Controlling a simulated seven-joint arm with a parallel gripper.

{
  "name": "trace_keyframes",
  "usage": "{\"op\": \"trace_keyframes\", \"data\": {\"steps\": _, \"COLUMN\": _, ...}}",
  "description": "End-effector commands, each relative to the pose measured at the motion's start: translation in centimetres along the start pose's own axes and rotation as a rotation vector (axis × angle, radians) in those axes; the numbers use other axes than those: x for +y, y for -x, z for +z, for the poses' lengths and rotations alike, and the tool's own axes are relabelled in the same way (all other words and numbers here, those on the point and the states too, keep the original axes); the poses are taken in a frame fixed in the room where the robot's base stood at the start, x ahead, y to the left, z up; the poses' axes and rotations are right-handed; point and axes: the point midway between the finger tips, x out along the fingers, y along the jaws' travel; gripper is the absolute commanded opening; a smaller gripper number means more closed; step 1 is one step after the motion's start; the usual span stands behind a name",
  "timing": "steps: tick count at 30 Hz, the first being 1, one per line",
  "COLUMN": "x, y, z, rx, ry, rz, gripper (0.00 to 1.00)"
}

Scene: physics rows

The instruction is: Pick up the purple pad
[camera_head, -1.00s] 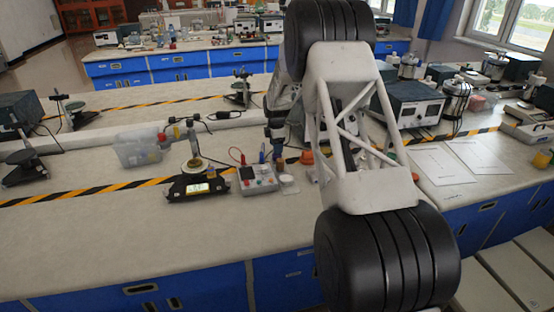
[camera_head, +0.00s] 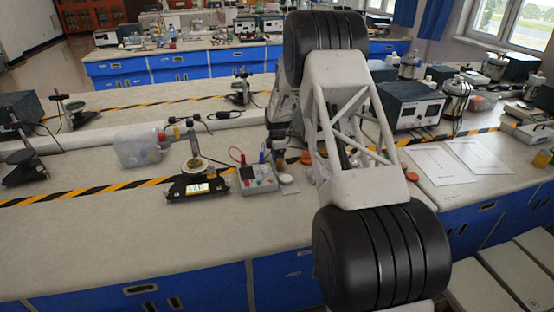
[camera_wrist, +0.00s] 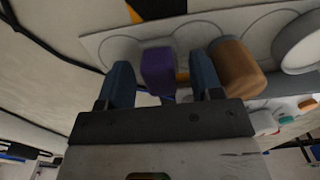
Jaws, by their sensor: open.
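The purple pad (camera_wrist: 158,70) is a small block in the wrist view, standing over a pale grey strip with round outlines. My gripper (camera_wrist: 161,66) is open, with one blue-grey finger on each side of the pad. A gap shows between the pad and each finger, slightly narrower on the left. I cannot tell whether the pad touches the strip. In the head view, my gripper (camera_head: 277,143) is small and dark above the bench, behind the small meter box. I cannot make out the pad there, and my arm hides part of that area.
A brown cylinder (camera_wrist: 238,68) stands close outside the right finger. A pale round object (camera_wrist: 298,45) is farther right. In the head view, a meter box (camera_head: 258,178) with leads and a balance (camera_head: 197,187) stand left of my gripper. The bench front (camera_head: 130,235) is clear.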

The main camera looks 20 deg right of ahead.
Motion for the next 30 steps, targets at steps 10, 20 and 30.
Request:
{"op": "trace_keyframes", "data": {"steps": 10, "x": -0.01, "y": 0.02, "z": 0.00, "rx": 0.000, "ry": 0.000, "rz": 0.000, "gripper": 0.60}}
{"op": "trace_keyframes", "data": {"steps": 20, "x": -0.01, "y": 0.03, "z": -0.01, "rx": 0.000, "ry": 0.000, "rz": 0.000, "gripper": 0.14}}
{"op": "trace_keyframes", "data": {"steps": 30, "x": 0.00, "y": 0.18, "z": -0.01, "rx": 0.000, "ry": 0.000, "rz": 0.000, "gripper": 0.03}}
